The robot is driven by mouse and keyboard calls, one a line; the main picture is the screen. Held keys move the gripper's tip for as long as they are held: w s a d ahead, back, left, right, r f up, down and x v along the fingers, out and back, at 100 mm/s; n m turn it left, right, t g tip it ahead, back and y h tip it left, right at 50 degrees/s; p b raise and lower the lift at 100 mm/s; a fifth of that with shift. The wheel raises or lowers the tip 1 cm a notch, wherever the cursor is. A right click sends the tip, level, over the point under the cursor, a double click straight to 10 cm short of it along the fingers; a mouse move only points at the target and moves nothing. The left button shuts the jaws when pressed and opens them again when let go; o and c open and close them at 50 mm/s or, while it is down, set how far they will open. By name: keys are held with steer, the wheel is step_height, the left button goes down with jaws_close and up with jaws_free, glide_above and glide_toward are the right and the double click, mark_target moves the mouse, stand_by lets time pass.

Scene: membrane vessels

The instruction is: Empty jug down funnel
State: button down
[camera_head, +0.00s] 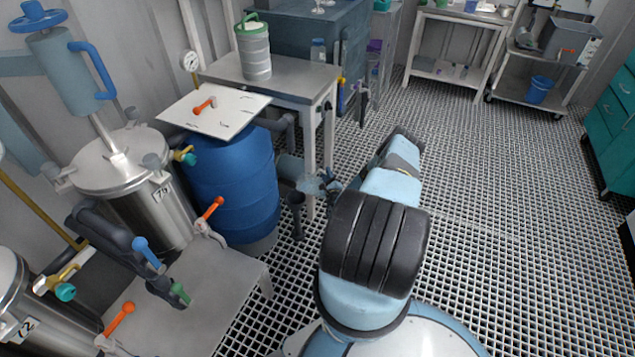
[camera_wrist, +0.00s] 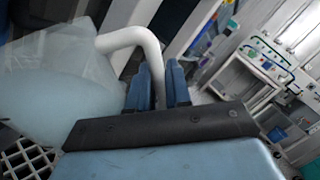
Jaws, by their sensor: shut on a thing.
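The jug is pale and translucent with a white handle. It fills the left of the wrist view (camera_wrist: 60,85) and is small in the head view (camera_head: 310,185). My gripper (camera_wrist: 160,85) is shut on the white handle, with a blue finger on each side of it. In the head view my gripper (camera_head: 333,184) is just right of the jug, partly hidden by my arm. A dark funnel-like opening on a pipe (camera_head: 296,200) is just below and left of the jug. I cannot tell whether the jug touches it, how far it is tilted, or what it holds.
A blue barrel (camera_head: 232,185) with a white board (camera_head: 232,118) on top stands left of the jug. A steel table (camera_head: 290,78) with a green-lidded canister (camera_head: 253,50) is behind. Steel vessels and valves crowd the left. The grated floor (camera_head: 500,200) is clear on the right.

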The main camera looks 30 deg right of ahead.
steer(key=shift+a+r+n, duration=0.35)
steer(key=shift+a+n, duration=0.05)
steer(key=shift+n, duration=0.5)
steer(key=shift+w+a+r, duration=0.1)
steer(key=shift+w+a+r+n+t+y, duration=0.1)
steer(key=shift+a+r+n+t+y, duration=0.3)
steer(key=shift+n, duration=0.7)
steer(key=shift+a+r, duration=0.1)
steer(key=shift+a, duration=0.15)
steer(key=shift+w+a+r+n+y, duration=0.1)
steer(key=shift+a+r+n+y, duration=0.1)
steer(key=shift+a+r+n, duration=0.3)
steer(key=shift+w+a+r+n+y, duration=0.1)
steer(key=shift+a+r+n+y, duration=0.1)
steer(key=shift+n, duration=0.5)
steer(key=shift+a, duration=0.15)
